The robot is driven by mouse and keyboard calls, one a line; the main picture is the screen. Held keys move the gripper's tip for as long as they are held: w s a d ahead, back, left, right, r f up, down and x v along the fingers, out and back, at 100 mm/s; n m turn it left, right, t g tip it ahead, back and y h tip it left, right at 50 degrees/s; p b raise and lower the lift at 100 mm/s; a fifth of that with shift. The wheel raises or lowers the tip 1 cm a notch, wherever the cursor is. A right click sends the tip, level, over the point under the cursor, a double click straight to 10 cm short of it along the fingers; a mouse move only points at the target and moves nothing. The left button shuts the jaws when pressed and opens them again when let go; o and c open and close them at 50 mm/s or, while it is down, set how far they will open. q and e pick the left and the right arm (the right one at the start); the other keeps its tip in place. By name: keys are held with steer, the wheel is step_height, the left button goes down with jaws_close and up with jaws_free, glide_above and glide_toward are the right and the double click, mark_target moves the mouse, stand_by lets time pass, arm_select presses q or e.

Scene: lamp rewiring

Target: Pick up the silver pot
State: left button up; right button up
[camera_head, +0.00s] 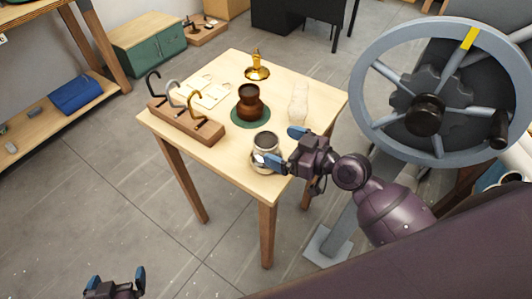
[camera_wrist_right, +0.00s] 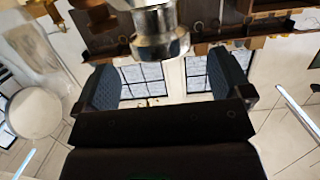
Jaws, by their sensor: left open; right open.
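The silver pot (camera_head: 265,147) stands upright near the front corner of the small wooden table (camera_head: 242,178). It has a dark open top and a rounded, shiny body. My right gripper (camera_head: 284,147) is open beside the pot on its right, and one blue fingertip overlaps the pot in the head view. In the right wrist view, a shiny silver body that looks like the pot (camera_wrist_right: 158,38) shows at the top centre, between the lines of the open fingers (camera_wrist_right: 163,80). I cannot tell whether a finger touches it. My left gripper (camera_head: 116,279) is open and empty, low at the left above the floor.
A brown pot (camera_head: 249,105) on a green mat stands mid-table. A wooden block with hooks (camera_head: 186,121) is at the left, a brass object (camera_head: 257,66) at the back, a clear glass vessel (camera_head: 298,103) at the right. A large handwheel (camera_head: 366,110) stands right of the table.

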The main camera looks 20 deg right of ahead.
mark_target(266, 143)
steer(key=shift+f+p+x, duration=0.25)
steer(key=shift+x, duration=1.1)
steer(key=shift+f+p+x, duration=0.2)
steer(key=shift+f+x, duration=0.05)
steer(key=shift+x, duration=1.1)
steer(key=shift+s, duration=0.1)
steer(key=shift+c, duration=0.2)
steer(key=shift+d+r, duration=0.1)
steer(key=c, duration=1.6)
